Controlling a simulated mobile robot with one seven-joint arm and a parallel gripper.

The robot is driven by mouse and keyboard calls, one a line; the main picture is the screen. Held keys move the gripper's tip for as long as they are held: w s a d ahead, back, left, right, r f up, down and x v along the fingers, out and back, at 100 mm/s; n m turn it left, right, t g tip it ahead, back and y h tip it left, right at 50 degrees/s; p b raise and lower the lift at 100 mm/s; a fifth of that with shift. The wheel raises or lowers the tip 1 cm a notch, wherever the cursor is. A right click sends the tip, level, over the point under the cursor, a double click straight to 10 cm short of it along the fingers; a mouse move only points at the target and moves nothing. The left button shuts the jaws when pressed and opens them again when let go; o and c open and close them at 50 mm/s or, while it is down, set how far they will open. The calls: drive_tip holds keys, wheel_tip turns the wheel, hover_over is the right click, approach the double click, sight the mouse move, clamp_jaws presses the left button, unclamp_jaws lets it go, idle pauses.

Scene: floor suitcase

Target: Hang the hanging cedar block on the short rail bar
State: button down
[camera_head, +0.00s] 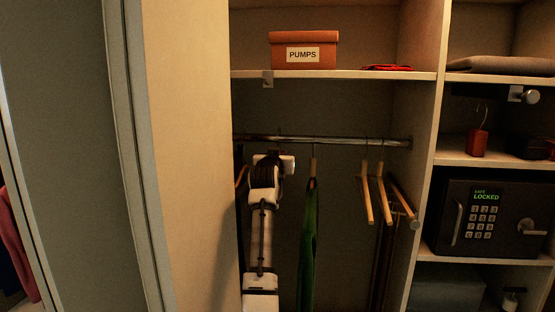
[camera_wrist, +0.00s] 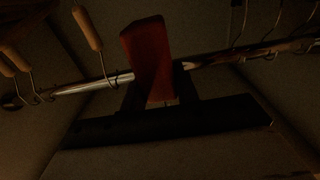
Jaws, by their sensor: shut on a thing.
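My gripper (camera_wrist: 155,98) shows in the wrist view with a plain reddish-brown block (camera_wrist: 148,50) between its dark fingers, shut on it. No hook shows on this block there. In the head view my white arm reaches up to the long closet rail (camera_head: 350,139), and the held block is hidden. A second reddish block with a wire hook on top, like a hanging cedar block (camera_head: 478,142), stands on the right-hand shelf. A short bar with a round metal end (camera_head: 530,97) sits under the shelf above it; this looks like the short rail bar.
Wooden hangers (camera_head: 375,195) and a green garment (camera_head: 309,240) hang from the long rail, close to my arm. A divider panel (camera_head: 425,130) separates it from the right shelves. A locked safe (camera_head: 475,235) stands below the hooked block. A PUMPS box (camera_head: 303,50) is above.

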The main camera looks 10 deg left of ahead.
drive_tip(key=w+f, duration=0.2)
drive_tip(key=w, duration=0.6)
drive_tip(key=shift+w+f, duration=0.2)
drive_tip(key=shift+w, duration=0.2)
idle(0.3)
drive_tip(key=shift+f, duration=0.35)
idle(0.4)
drive_tip(key=c, duration=1)
unclamp_jaws()
drive_tip(key=shift+o, duration=0.2)
drive_tip(key=shift+s+f+b, duration=0.15)
drive_tip(key=shift+b, duration=0.25)
